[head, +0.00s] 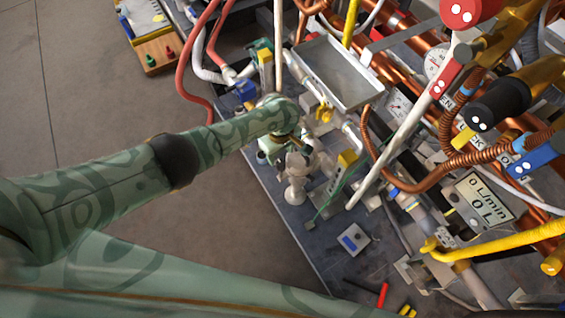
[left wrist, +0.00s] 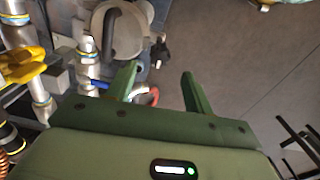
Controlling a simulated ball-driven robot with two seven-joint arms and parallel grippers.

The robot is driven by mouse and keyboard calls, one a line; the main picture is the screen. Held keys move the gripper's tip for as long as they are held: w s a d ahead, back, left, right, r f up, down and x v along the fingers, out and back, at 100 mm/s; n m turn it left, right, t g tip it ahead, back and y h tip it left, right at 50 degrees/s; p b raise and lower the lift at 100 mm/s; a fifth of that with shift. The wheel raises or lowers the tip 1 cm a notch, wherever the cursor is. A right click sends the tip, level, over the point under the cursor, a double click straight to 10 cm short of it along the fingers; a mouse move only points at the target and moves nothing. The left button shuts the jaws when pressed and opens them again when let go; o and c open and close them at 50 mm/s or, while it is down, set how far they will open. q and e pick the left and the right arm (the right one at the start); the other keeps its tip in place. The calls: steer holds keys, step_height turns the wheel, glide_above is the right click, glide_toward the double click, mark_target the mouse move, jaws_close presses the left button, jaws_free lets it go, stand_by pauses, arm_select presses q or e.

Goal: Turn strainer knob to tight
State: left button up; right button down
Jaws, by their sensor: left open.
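My left gripper (head: 283,150) is at the left edge of the workbench, above its pipework. In the left wrist view its two green fingers (left wrist: 158,82) are spread apart with nothing between them. A pale round fitting (head: 297,178) stands close beside the gripper, partly hidden by it. A large pale round part (left wrist: 120,32) shows beyond the left finger in the wrist view, apart from the fingers. Either may belong to the strainer; I cannot tell the knob or its setting for certain. My right gripper is not in view.
Copper pipes, yellow handles (head: 490,242) and a flow display (head: 482,205) crowd the right. A metal tray (head: 335,70) lies behind my left gripper. A white rod (head: 402,135) slants across the bench. A red-handled tool (head: 382,295) lies near the front.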

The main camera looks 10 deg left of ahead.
mark_target(281, 162)
arm_select(q)
step_height(281, 162, down, 6)
steer(key=b, duration=0.3)
steer(key=shift+f+b, duration=0.4)
steer(key=shift+f, duration=0.15)
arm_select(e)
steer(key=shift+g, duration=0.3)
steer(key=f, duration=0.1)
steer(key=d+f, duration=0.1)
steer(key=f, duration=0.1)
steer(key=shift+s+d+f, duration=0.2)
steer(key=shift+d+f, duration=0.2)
arm_select(q)
steer(key=shift+r, duration=0.1)
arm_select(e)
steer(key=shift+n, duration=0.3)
arm_select(q)
steer(key=c, duration=1)
